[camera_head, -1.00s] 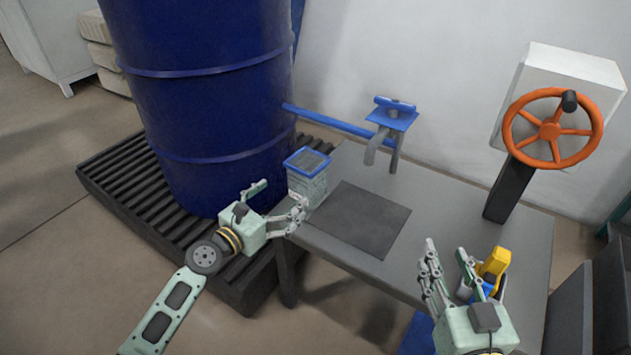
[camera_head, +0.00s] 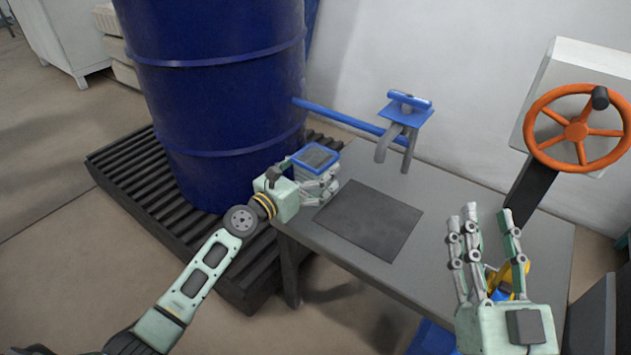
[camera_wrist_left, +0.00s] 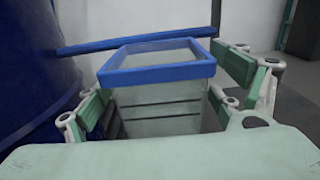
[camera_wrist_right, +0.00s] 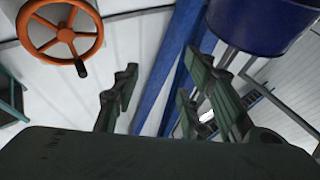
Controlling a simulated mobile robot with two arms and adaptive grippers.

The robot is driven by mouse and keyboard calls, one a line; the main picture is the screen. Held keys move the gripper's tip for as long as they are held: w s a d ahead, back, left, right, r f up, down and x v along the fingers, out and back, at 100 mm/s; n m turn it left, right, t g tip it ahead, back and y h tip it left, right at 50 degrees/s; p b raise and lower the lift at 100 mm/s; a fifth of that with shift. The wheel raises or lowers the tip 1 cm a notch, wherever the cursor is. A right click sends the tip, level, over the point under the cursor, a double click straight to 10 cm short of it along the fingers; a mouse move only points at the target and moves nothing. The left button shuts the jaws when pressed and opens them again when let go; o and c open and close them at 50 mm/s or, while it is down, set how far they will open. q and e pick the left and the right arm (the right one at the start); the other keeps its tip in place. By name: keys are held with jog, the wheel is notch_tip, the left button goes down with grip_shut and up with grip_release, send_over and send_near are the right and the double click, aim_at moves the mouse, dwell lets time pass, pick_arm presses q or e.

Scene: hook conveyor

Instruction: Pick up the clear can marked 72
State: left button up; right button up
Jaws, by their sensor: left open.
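The clear can (camera_head: 316,157), a square see-through container with a blue rim, stands at the table's left end. No number can be read on it. In the left wrist view the can (camera_wrist_left: 160,108) stands upright between my left fingers. My left gripper (camera_head: 320,188) is open, with fingers on both sides of the can; whether they touch it I cannot tell. In the head view the fingers hide the can's lower part. My right gripper (camera_head: 487,228) is open and empty above the table's right side.
A dark square mat (camera_head: 370,220) lies on the grey table (camera_head: 440,190). A blue hook bar (camera_head: 345,120) reaches over the table's back. An orange handwheel (camera_head: 577,131) is at right. A yellow-blue object (camera_head: 522,270) sits behind my right gripper.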

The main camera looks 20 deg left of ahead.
pick_arm(q)
jog(key=shift+w+d, duration=0.2)
jog(key=shift+w, duration=0.25)
jog(key=shift+c, duration=0.5)
jog(key=c, duration=1.2)
jog(key=shift+c, duration=0.2)
